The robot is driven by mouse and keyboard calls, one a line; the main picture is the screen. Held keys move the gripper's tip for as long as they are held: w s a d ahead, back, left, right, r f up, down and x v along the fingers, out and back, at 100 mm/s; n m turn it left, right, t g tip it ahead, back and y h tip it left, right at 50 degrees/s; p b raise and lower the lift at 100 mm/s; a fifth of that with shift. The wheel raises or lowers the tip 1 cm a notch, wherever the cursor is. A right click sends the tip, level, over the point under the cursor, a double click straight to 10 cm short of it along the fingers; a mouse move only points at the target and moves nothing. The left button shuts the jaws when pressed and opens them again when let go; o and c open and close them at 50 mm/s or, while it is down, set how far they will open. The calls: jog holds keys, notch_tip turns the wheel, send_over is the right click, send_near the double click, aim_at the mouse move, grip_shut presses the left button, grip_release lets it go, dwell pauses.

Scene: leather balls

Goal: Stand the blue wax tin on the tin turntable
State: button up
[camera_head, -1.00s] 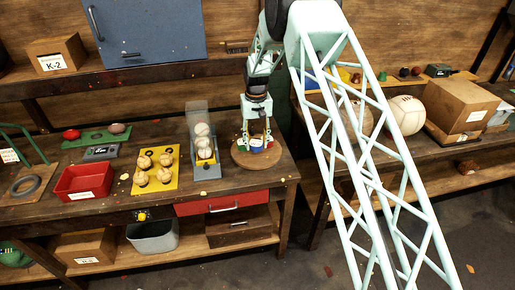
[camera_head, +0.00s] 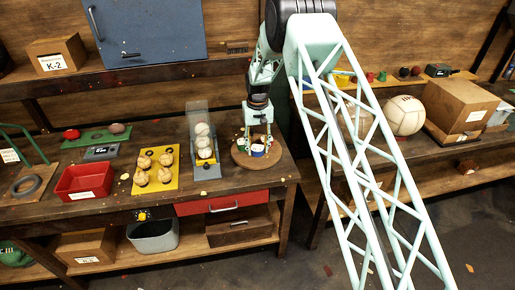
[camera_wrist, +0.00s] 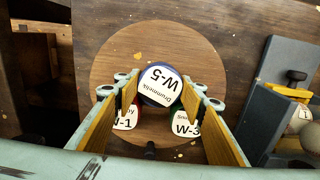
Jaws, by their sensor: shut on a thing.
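The blue wax tin (camera_wrist: 160,86), with a white lid label reading W-5, sits between the two fingertips of my gripper (camera_wrist: 160,90) in the wrist view. My gripper is shut on it. It shows in the head view as a small blue and white shape (camera_head: 257,153) over the round wooden turntable (camera_head: 240,160). The turntable (camera_wrist: 110,55) fills the middle of the wrist view. I cannot tell whether the blue tin's base touches the turntable.
A ball dispenser (camera_head: 205,160) stands just left of the turntable in the head view. Left of it are a yellow board (camera_head: 155,184) with several balls and a red tray (camera_head: 84,182).

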aim_at(258, 147)
jog(key=shift+f, duration=0.1)
jog(key=shift+c, duration=0.2)
jog(key=o, duration=0.9)
jog(key=shift+r, duration=0.2)
jog(key=shift+r, duration=5.95)
jog(key=shift+r, duration=0.1)
